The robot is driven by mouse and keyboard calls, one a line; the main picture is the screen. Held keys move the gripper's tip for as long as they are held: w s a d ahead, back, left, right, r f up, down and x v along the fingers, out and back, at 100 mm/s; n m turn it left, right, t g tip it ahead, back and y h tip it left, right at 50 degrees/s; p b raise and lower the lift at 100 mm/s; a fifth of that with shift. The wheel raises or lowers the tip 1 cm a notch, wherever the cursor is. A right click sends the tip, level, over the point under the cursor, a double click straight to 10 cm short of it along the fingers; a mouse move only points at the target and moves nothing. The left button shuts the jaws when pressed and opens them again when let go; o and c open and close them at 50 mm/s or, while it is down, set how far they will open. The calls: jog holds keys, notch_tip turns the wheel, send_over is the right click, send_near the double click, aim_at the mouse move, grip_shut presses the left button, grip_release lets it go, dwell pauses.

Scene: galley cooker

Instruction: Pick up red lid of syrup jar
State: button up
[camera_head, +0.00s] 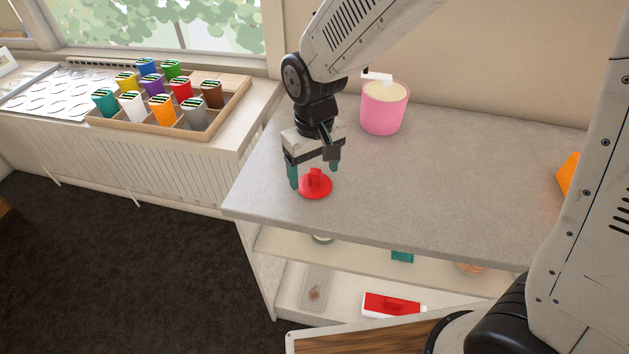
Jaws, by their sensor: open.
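The red lid (316,188) is a round disc with a raised red knob on top. It lies on the grey counter near its front left edge. My gripper (315,180) points down over the lid with its two green-tipped fingers apart. One finger is to the left of the knob and the other is to the right and a little behind it. The fingers are open, and I cannot tell whether they touch the lid. I cannot make out a syrup jar for certain.
A pink container (384,107) stands behind on the counter (450,190). An orange object (569,174) is at the right. A wooden tray (148,135) of several coloured cups stands on the left sill. Shelves below hold a red-lidded box (392,304). The counter's middle is clear.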

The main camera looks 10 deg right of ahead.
notch_tip(320, 180, down, 2)
jog(key=shift+f, duration=0.1)
jog(key=c, duration=0.7)
